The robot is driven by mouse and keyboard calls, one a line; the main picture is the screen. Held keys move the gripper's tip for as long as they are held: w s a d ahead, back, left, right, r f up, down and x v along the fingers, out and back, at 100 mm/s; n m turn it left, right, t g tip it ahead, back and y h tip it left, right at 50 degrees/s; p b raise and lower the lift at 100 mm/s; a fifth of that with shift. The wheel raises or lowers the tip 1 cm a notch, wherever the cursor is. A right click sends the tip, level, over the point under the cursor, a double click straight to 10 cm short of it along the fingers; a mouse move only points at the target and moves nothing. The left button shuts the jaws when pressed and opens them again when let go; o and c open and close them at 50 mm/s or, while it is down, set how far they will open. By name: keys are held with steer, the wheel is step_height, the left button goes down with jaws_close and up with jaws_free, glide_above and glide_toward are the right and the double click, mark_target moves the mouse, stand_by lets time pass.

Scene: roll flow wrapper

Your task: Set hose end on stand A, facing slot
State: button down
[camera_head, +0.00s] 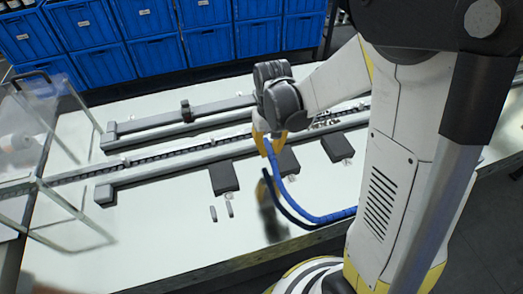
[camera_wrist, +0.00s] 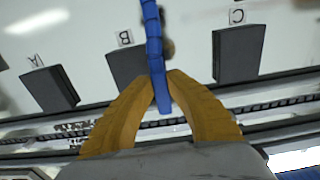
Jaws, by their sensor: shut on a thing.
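My gripper (camera_head: 268,142) has yellow fingers, which also show in the wrist view (camera_wrist: 162,90). They are shut on the blue hose (camera_wrist: 154,45) near its end, above the table by stand B. The hose end pokes out between the fingertips, and the rest trails to the front right in the head view (camera_head: 330,217). Three dark block stands carry labels in the wrist view: stand A (camera_wrist: 50,90) at left, stand B (camera_wrist: 126,66) in the middle, partly behind the hose, and stand C (camera_wrist: 238,54) at right. In the head view stand A (camera_head: 337,147) is the right block. No slot is clearly visible.
Long grey rails (camera_head: 180,163) run behind the stands. A clear-walled frame (camera_head: 40,182) stands at the left. Small grey pieces (camera_head: 213,213) lie in front of stand C. Blue bins (camera_head: 156,55) line the back.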

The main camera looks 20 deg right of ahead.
steer(key=b, duration=0.1)
glide_above(341, 147)
stand_by(1.3)
stand_by(0.5)
steer(key=shift+f+b, duration=1.8)
steer(key=shift+f, duration=0.3)
steer(key=shift+f+b, duration=0.35)
steer(key=shift+f, duration=0.1)
steer(key=c, duration=1.4)
jaws_free()
steer(key=shift+o, duration=0.2)
steer(key=shift+r, duration=0.2)
step_height(341, 147, up, 12)
steer(key=shift+f, duration=0.1)
